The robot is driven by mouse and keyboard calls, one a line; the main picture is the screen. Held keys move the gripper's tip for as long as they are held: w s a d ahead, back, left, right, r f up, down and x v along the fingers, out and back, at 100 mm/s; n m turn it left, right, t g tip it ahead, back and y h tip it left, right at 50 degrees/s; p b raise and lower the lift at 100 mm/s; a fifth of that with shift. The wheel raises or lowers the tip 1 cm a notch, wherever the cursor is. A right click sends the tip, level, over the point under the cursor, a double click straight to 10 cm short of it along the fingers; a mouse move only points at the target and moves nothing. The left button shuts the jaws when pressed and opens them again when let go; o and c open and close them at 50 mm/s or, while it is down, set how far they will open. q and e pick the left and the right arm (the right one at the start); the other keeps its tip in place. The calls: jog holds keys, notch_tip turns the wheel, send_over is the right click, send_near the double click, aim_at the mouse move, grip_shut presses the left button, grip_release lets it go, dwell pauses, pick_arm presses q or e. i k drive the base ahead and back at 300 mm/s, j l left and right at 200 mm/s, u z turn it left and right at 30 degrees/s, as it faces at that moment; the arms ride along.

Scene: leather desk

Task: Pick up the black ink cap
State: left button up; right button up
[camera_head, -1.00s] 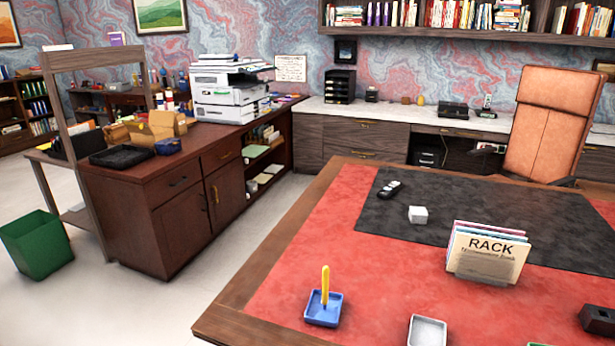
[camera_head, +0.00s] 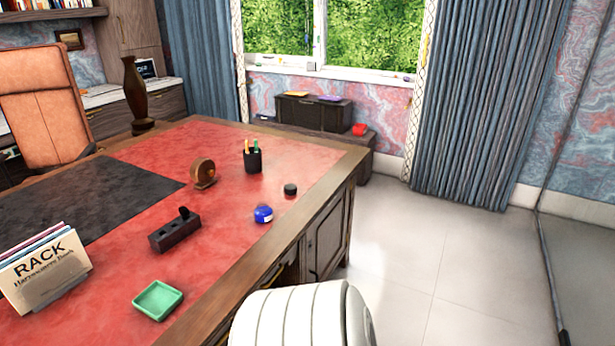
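A small round black piece, which looks like the black ink cap (camera_head: 290,190), lies on the red leather desk top (camera_head: 310,160) near its right edge. A round blue ink bottle (camera_head: 263,214) sits just in front and left of it, apart from it. Neither of my grippers is in view.
A black pen cup (camera_head: 253,160), a round brown holder (camera_head: 203,172), a dark block (camera_head: 174,235), a green tray (camera_head: 158,300) and a RACK paper holder (camera_head: 45,270) stand on the desk. A white ribbed shape (camera_head: 300,318) fills the bottom middle. The floor (camera_head: 440,270) on the right is clear.

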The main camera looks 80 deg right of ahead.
aim_at(290, 190)
jog(key=z, duration=2.45)
